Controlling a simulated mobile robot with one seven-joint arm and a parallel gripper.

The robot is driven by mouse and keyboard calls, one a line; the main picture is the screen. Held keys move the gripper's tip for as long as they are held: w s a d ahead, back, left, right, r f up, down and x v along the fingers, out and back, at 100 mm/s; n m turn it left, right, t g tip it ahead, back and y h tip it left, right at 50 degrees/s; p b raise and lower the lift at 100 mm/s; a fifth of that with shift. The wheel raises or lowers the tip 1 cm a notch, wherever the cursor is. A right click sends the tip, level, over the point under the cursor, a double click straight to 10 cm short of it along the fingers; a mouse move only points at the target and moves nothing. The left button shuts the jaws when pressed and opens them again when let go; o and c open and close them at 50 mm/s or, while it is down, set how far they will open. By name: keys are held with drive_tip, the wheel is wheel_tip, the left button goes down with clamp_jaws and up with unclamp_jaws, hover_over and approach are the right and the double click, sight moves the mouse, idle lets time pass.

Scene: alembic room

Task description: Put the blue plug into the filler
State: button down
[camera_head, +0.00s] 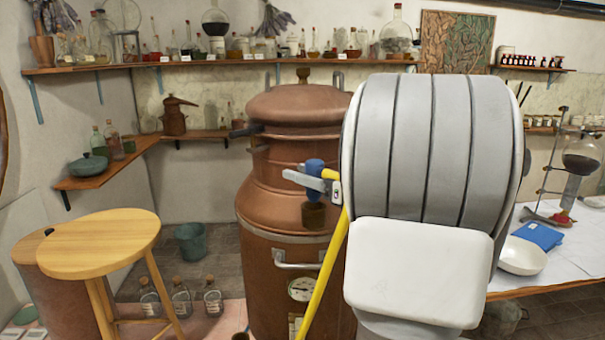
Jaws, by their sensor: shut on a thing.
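The blue plug (314,166) is held upright in my gripper (308,179), in front of the upper body of the large copper still (285,205). The grey fingers are shut on the plug, and its blue top shows above them. A smaller blue part shows below the fingers. A short, dark brass-brown neck (313,216) on the still, which looks like the filler, is just beneath the plug. I cannot tell whether the plug touches this neck or is a little above it. My own arm hides the right side of the still.
A round wooden stool (88,238) stands at the left, with several corked bottles (181,300) on the floor beside it. A white-covered table (560,258) at the right holds a bowl (522,256) and a blue book (538,236). A handle (298,265) and gauge (301,288) project from the still.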

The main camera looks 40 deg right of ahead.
drive_tip(key=shift+c, duration=1.6)
unclamp_jaws()
drive_tip(key=shift+s, duration=0.1)
drive_tip(key=shift+r, duration=0.1)
drive_tip(key=shift+s+d, duration=0.1)
drive_tip(key=shift+d, duration=0.05)
